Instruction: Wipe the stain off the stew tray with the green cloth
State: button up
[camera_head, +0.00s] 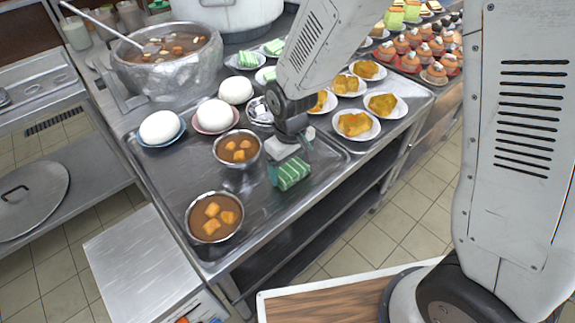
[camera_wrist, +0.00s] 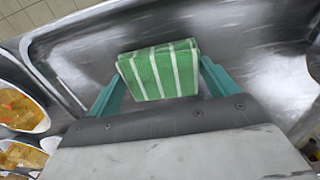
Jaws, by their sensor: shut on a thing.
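The green cloth (camera_head: 293,174), folded with white stripes, is between the fingers of my gripper (camera_head: 287,161). It also shows in the wrist view (camera_wrist: 160,72), with teal fingers pressed on its left and right sides. My gripper points down over the grey metal stew tray (camera_head: 262,213), near its right edge. I cannot tell whether the cloth touches the tray. The tray also shows in the wrist view (camera_wrist: 100,45), with whitish patches that may be shine. I make out no clear stain; the cloth and my gripper hide part of the surface.
Two stew bowls, a front one (camera_head: 214,230) and a rear one (camera_head: 237,160), stand left of the cloth. White buns (camera_head: 161,127) on plates and a large soup pot (camera_head: 150,75) are behind. Plates of yellow food (camera_head: 356,124) stand right. Bare tray lies in front of the cloth.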

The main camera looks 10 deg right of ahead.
aim_at(287, 170)
jog(key=shift+s+a, duration=0.2)
jog(key=shift+s, duration=0.05)
jog(key=shift+a+r, duration=0.15)
jog(key=shift+r, duration=0.15)
jog(key=shift+d+r, duration=0.2)
jog(key=shift+r, duration=0.6)
jog(key=shift+a+r, duration=0.3)
jog(key=shift+r, duration=0.35)
jog(key=shift+s+r, duration=0.1)
jog(key=shift+r, duration=2.2)
